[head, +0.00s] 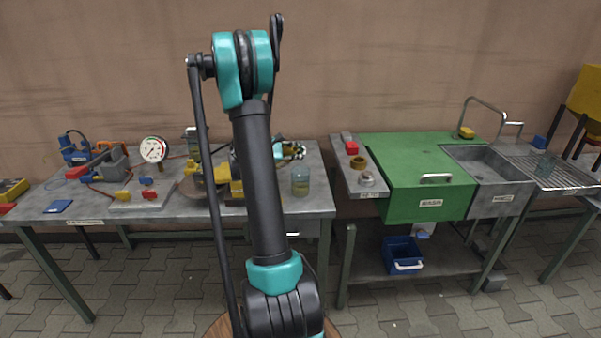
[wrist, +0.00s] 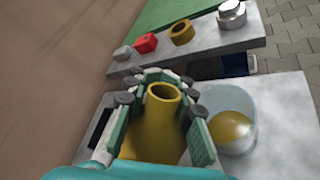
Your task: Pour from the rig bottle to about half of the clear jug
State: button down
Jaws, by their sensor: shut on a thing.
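The rig bottle (wrist: 155,130) is yellow with an open round mouth. My gripper (wrist: 165,80) is shut on it, with its jointed fingers on both sides of the neck and body. The clear jug (wrist: 246,100) stands on the grey bench to the right of the bottle in the wrist view, apart from the fingers. Yellow shows low inside the jug; its exact level is hard to read. The jug (head: 300,178) also shows upright near the bench's right end in the head view. There my gripper (head: 290,151) shows just behind it, mostly hidden by my arm. No stream is visible.
A pressure gauge (head: 153,150), a blue vise-like tool (head: 75,150) and a board with coloured knobs (head: 140,192) stand on the bench left. A narrow shelf with red block (head: 351,147), brass ring (head: 358,163) and metal fitting (head: 366,179) lies right, beside a green cabinet (head: 410,150).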

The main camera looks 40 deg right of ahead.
jog(key=shift+f+m+t, duration=0.3)
jog(key=shift+f+m, duration=0.15)
jog(key=shift+m, duration=0.05)
dwell(1.2)
jog(key=shift+w+r+m+t+y+p, duration=0.1)
jog(key=shift+m+t+y+p, duration=0.1)
jog(key=shift+m+t+p, duration=0.3)
jog(key=shift+w+r+m+t+y+p, duration=0.1)
jog(key=shift+m+t+y+p, duration=0.2)
jog(key=shift+m, duration=0.4)
dwell(3.8)
jog(key=shift+s+m, duration=0.25)
jog(key=shift+m, duration=0.05)
dwell(1.0)
